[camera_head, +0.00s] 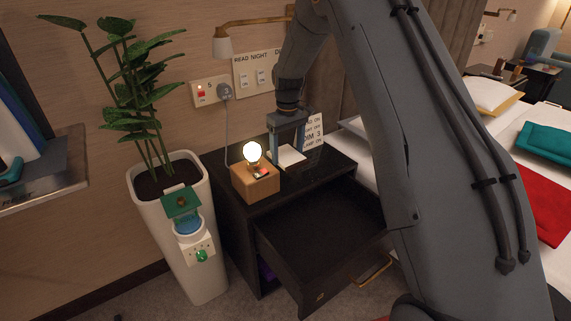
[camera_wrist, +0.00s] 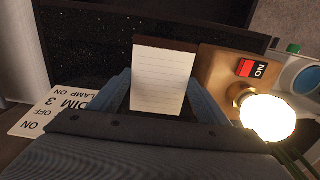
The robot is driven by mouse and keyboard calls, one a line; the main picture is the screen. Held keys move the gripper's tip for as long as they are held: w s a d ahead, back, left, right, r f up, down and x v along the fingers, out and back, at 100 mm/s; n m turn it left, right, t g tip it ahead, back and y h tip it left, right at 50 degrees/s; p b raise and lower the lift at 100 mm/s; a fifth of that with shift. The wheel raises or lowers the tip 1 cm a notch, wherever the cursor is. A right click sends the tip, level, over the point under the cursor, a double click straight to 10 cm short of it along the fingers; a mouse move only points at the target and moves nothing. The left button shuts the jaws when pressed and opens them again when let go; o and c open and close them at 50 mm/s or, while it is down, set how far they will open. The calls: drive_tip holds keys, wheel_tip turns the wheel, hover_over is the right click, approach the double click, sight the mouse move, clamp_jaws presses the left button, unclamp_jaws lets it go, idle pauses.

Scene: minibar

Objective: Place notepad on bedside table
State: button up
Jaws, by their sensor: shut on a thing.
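The notepad (camera_head: 288,156) is a small pad with pale lined paper, seen at the top of the black bedside table (camera_head: 332,166). In the wrist view the notepad (camera_wrist: 162,80) sits between the two blue-grey fingers of my gripper (camera_wrist: 158,96). My gripper (camera_head: 287,150) points down over the table top and is shut on the notepad. In the head view I cannot tell whether the pad touches the table top. The dark speckled table top (camera_wrist: 90,42) also shows behind the pad in the wrist view.
A wooden block lamp (camera_head: 255,183) with a lit bulb and red switch stands left of the notepad. A white lettered card (camera_head: 314,131) stands behind, to the right. The table's drawer (camera_head: 315,245) is pulled open. A potted plant (camera_head: 165,190) stands left; the bed is right.

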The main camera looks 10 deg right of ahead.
sight(287, 175)
drive_tip(key=shift+f, duration=3.1)
drive_tip(key=shift+f, duration=0.1)
drive_tip(key=o, duration=0.8)
